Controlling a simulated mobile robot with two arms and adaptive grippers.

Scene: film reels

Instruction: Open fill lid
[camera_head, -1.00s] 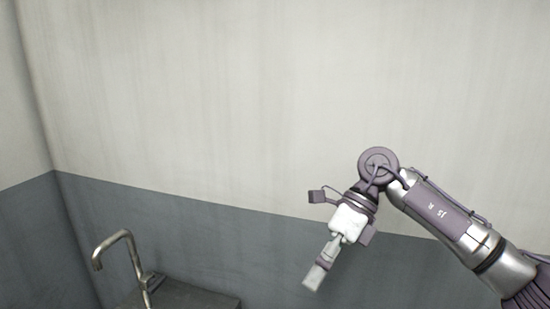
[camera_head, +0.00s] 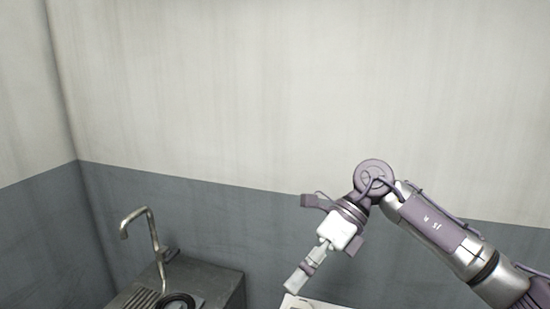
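My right gripper (camera_head: 299,279) is in the lower middle of the head view, at the end of my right arm, pointing down and to the left. I see it edge-on, so I cannot tell whether its fingers are apart; nothing shows held in it. Just below its tip is the edge of a pale, light-coloured object (camera_head: 312,303), cut off by the bottom of the picture. I cannot make out a fill lid on it. My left gripper is not in view.
At the lower left stands a dark metal sink unit (camera_head: 217,281) with a ribbed drainboard, a dark round item (camera_head: 180,299) and a tall bent faucet (camera_head: 154,235). Behind is a wall (camera_head: 230,90), pale above and grey below, with a corner at the left. The space between the sink and my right gripper is free.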

